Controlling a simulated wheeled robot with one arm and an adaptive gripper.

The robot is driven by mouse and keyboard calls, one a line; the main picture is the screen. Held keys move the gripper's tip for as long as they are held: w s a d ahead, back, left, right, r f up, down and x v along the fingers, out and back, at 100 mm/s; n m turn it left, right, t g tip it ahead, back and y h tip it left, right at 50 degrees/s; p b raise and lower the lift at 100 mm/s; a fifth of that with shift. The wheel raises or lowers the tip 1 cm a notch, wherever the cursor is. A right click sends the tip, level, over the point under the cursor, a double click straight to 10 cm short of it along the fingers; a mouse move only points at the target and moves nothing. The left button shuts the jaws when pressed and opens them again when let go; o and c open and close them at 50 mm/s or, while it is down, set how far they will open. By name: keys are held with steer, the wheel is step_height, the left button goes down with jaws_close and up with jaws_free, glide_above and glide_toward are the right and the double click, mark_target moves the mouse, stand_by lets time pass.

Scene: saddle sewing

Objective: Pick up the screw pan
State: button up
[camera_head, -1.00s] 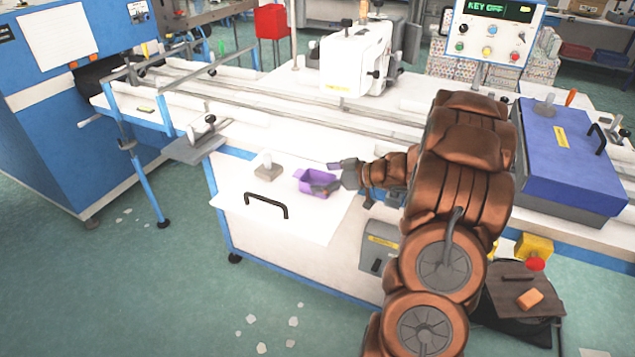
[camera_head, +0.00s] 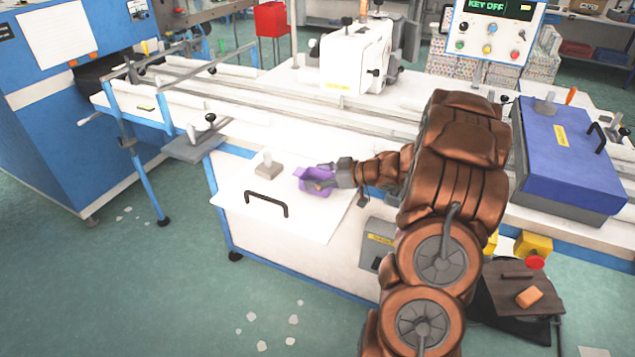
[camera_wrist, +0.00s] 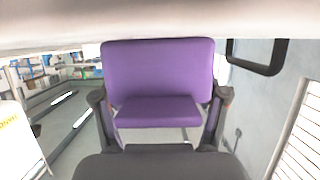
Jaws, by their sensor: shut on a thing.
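The screw pan, a small purple open-topped box (camera_head: 315,190), is at the front of the white work surface in the head view. In the wrist view its purple side and inner face (camera_wrist: 157,82) fill the middle. My gripper (camera_head: 326,176) reaches in from the right and is shut on the pan, one finger on each side in the wrist view (camera_wrist: 160,110). The pan looks level. I cannot tell whether its underside touches the surface. No screws show inside it.
A small block with a knob (camera_head: 269,168) stands just left of the pan. A black handle (camera_head: 266,201) is on the white panel (camera_head: 300,222) in front. The white sewing machine (camera_head: 352,60) stands behind, and a blue box (camera_head: 570,150) is at right.

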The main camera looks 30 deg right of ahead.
steer(key=shift+c, duration=0.9)
steer(key=shift+r, duration=0.1)
